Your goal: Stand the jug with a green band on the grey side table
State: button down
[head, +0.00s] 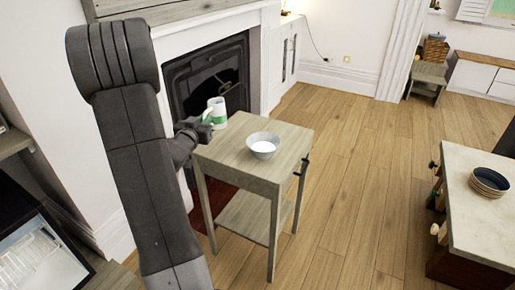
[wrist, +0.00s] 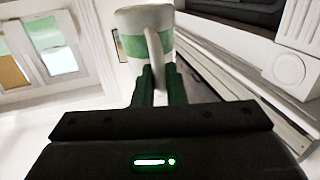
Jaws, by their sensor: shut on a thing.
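The white jug with a green band (head: 217,110) is upright at the far left corner of the grey side table (head: 228,147). It also shows at the top of the wrist view (wrist: 131,46), with its handle toward me. My gripper (head: 204,122) is shut on the jug's handle; its two fingers show in the wrist view (wrist: 160,82). I cannot tell whether the jug's base touches the tabletop or hangs just above or behind its edge. The side table has greyish wood and a lower shelf.
A white bowl (head: 263,145) stands on the side table, right of the jug. A fireplace (head: 208,75) is close behind. A pale-topped table (head: 485,215) with stacked dark bowls (head: 489,182) is at right. Wooden floor (head: 345,170) lies clear between the tables.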

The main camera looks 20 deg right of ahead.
jog(key=shift+h, duration=0.4)
jog(key=f+b, duration=0.1)
jog(key=f, duration=0.2)
jog(key=f+b, duration=0.1)
jog(key=f, duration=0.2)
jog(key=d+f, duration=0.1)
jog(key=f, duration=0.2)
jog(key=shift+w+d+f+b, duration=0.1)
jog(key=shift+f+b, duration=0.05)
jog(key=shift+b, duration=0.25)
jog(key=shift+f, duration=0.25)
jog(key=c, duration=1.5)
grip_release()
jog(key=shift+r, duration=0.15)
jog(key=shift+r, duration=0.2)
jog(key=v, duration=1.2)
